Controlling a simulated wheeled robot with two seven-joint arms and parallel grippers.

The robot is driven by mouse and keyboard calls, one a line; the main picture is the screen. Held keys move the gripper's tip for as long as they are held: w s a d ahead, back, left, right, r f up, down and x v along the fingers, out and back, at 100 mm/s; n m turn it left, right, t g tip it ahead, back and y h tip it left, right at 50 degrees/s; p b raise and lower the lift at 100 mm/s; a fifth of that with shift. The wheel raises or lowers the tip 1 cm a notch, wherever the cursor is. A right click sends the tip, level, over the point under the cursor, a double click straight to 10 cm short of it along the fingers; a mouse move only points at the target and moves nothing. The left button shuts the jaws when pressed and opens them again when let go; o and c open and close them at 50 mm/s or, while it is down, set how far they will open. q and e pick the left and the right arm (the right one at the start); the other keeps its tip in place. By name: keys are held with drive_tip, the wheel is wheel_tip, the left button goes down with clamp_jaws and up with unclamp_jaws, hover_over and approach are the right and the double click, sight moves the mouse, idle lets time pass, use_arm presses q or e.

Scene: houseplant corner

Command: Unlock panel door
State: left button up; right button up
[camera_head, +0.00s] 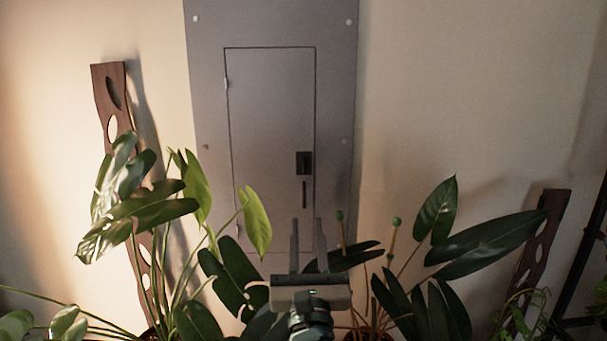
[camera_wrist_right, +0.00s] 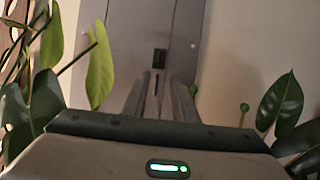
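A grey panel door (camera_head: 268,120) sits closed in a grey wall panel (camera_head: 336,80). A small black latch (camera_head: 304,162) is on the door's right side, with a dark vertical slot (camera_head: 304,194) below it. My right gripper (camera_head: 308,222) is below and in front of the latch, fingers pointing up toward the panel, apart from each other and empty. In the right wrist view the latch (camera_wrist_right: 159,58) shows just beyond and between the open fingers (camera_wrist_right: 158,84), not touched by them. My left gripper is not in view.
Broad-leaved potted plants stand on both sides of my right gripper, with leaves (camera_head: 256,220) to the left and leaves (camera_head: 490,243) to the right. Green-tipped stakes (camera_head: 392,240) rise just right of the gripper. Dark wooden boards (camera_head: 108,90) lean against the wall.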

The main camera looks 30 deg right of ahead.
sight(304, 167)
drive_tip(key=shift+w, duration=0.1)
drive_tip(key=p+x, duration=0.5)
drive_tip(key=x, duration=1.2)
drive_tip(key=shift+w+f+p, duration=0.1)
drive_tip(key=shift+w+p, duration=0.1)
drive_tip(key=shift+p, duration=0.15)
clamp_jaws()
